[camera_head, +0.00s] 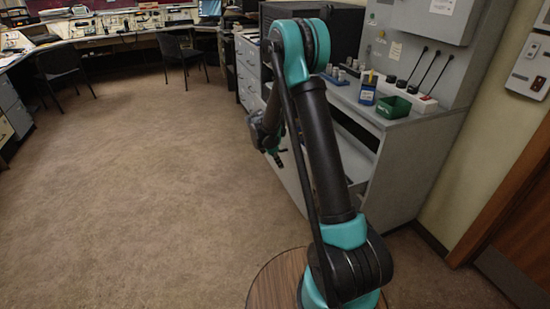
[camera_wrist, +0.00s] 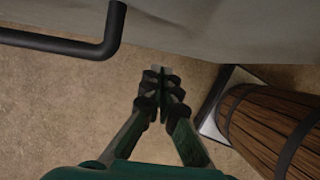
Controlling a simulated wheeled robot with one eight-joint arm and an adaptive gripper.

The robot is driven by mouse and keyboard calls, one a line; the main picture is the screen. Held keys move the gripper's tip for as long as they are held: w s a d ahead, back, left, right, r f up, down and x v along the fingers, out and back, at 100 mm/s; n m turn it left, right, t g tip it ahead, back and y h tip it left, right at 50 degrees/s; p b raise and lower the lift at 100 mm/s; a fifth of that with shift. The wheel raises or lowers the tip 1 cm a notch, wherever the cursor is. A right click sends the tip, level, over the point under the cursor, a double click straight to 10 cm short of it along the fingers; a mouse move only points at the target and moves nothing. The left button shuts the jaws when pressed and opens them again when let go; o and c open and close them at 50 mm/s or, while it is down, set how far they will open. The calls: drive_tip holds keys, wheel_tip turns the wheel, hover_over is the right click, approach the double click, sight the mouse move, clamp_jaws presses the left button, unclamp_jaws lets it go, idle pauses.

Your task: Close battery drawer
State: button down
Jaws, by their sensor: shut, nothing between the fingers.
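The battery drawer (camera_head: 293,184) appears to be the pale grey drawer low in the bench cabinet, standing open toward the left. My arm covers much of it. In the wrist view a grey panel (camera_wrist: 220,40), apparently the drawer front, spans the top, with a black bar handle (camera_wrist: 85,48) at the upper left. My gripper (camera_head: 279,159) is at the left of the drawer front. In the wrist view my gripper (camera_wrist: 158,90) is shut and empty, its tips just below the panel edge. I cannot tell whether they touch it.
A drawer unit (camera_head: 247,75) stands behind. Chairs (camera_head: 62,70) and a curved console desk are at the back. Carpet at left is clear.

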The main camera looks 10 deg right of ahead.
sight(291, 170)
drive_tip(key=shift+w+d+r, duration=0.1)
drive_tip(key=shift+w+d, duration=0.15)
drive_tip(key=shift+d, duration=0.6)
drive_tip(key=shift+w+d+r, duration=0.1)
drive_tip(key=shift+w+d, duration=0.1)
drive_tip(key=shift+d, duration=0.65)
drive_tip(key=shift+d, duration=0.1)
drive_tip(key=w+d, duration=0.3)
drive_tip(key=d, duration=1)
drive_tip(key=w+d, duration=0.4)
drive_tip(key=d, duration=0.9)
drive_tip(key=shift+d, duration=0.25)
